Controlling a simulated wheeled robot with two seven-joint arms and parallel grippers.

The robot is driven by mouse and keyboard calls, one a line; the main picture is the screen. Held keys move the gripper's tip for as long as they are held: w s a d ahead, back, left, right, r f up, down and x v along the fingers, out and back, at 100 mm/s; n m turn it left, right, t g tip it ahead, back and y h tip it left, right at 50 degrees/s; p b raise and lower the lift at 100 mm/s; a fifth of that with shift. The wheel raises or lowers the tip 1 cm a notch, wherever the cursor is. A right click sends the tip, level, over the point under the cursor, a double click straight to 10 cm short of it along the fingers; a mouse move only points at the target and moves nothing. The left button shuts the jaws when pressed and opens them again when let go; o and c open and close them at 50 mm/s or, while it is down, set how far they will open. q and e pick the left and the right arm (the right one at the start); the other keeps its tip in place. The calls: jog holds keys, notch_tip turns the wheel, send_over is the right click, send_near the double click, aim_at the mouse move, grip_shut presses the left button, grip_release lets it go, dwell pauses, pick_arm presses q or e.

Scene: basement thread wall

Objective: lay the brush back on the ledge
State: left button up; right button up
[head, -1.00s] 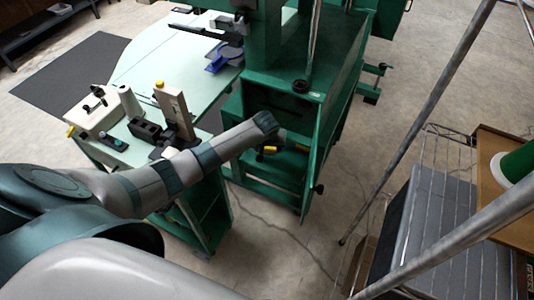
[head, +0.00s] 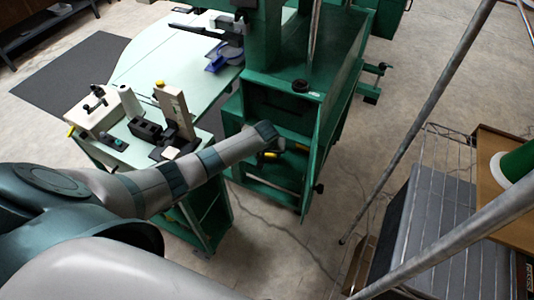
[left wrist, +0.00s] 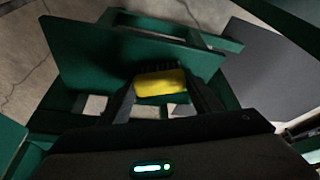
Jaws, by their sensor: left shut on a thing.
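My left gripper (head: 276,152) is at the open lower bay of the green machine, at the end of my left arm. It is shut on a yellow piece, which I take to be the brush (left wrist: 160,83). In the left wrist view the yellow piece sits between the two dark fingers, with a dark strip along its upper edge. The rest of the brush is hidden or too small to make out. Green ledges of the machine (head: 268,188) lie below the gripper, and I cannot tell which is the brush's ledge. My right gripper is not in view.
A green panel edge (head: 313,165) stands right of the gripper. A pale-topped bench (head: 105,150) with small tools is at the left. A slanting grey pole (head: 420,115) and a grey ribbed case (head: 435,225) are at the right. Concrete floor lies between.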

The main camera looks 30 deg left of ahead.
pick_arm(q)
jog(key=shift+f, duration=0.1)
jog(key=o, duration=1)
jog(key=shift+o, duration=0.2)
jog(key=v, duration=1.2)
